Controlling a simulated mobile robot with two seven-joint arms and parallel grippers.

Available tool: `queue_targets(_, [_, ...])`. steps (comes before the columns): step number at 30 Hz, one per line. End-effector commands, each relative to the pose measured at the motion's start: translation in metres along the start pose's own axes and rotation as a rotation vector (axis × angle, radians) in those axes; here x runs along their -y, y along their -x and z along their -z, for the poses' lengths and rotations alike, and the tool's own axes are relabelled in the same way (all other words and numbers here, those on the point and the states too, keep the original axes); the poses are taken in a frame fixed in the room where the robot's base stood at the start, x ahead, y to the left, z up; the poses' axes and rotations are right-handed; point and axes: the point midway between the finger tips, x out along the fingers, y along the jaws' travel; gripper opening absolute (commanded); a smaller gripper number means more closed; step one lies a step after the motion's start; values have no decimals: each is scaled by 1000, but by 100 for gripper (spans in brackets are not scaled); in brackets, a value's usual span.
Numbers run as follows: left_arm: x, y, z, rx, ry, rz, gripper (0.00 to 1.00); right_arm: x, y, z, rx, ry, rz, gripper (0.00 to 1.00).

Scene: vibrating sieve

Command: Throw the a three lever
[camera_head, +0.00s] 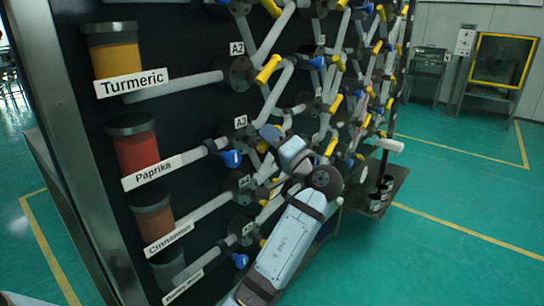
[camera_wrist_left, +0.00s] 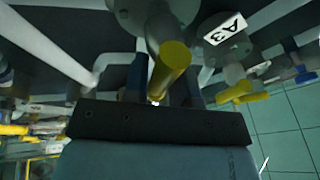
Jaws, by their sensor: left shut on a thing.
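The A3 lever is a short yellow handle (camera_wrist_left: 168,68) on a grey valve, with the white A3 label (camera_wrist_left: 225,29) beside it in the left wrist view. My left gripper (camera_wrist_left: 163,80) has one dark finger on each side of this yellow handle and is shut on it. In the head view the A3 label (camera_head: 240,122) is on the black panel, right of the Paprika pipe. My left gripper (camera_head: 268,136) is just right of that label and hides most of the lever. My right gripper is not in view.
A blue lever (camera_head: 230,158) sits left of A3 on the Paprika pipe. The yellow A2 lever (camera_head: 267,69) is above. Many pipes and valves crowd the panel to the right. Dark jars (camera_head: 381,190) stand on a low shelf. The green floor at right is open.

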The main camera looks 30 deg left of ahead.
Motion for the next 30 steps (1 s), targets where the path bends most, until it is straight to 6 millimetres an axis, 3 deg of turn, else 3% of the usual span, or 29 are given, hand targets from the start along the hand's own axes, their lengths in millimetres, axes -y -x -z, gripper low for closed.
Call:
queue_targets(9, [0,1,-4,29,84,24,2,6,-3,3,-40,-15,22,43])
queue_targets(30, [-1,1,-4,30,92,25,3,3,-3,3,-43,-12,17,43])
